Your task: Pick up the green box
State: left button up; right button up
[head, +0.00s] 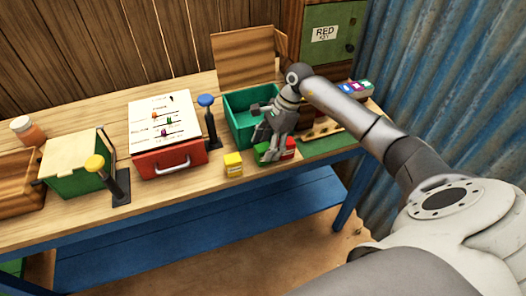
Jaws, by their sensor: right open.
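My right gripper (266,140) reaches down from the right over the front of the wooden table. It is open, with its fingers directly above and at a small green box (262,154). The fingers cover part of this box, and I cannot tell whether they touch it. A red box (290,146) sits just right of the green one, partly hidden by the gripper. My left gripper is not in view.
A teal open bin (237,104) stands behind the gripper. A small yellow box (233,164) stands to the left. A red drawer unit (168,163), a larger green lidded box (75,176) and an orange-brown jar (27,131) are farther left. Blue corrugated wall (420,75) bounds the right.

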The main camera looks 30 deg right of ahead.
aim_at(267, 145)
jog(key=x, duration=0.3)
jog(key=shift+p, duration=0.3)
jog(key=shift+c, duration=1.4)
jog(key=c, duration=0.5)
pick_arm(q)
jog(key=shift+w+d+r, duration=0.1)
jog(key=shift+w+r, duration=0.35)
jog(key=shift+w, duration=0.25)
pick_arm(e)
jog(key=c, duration=0.4)
jog(key=shift+o, duration=0.2)
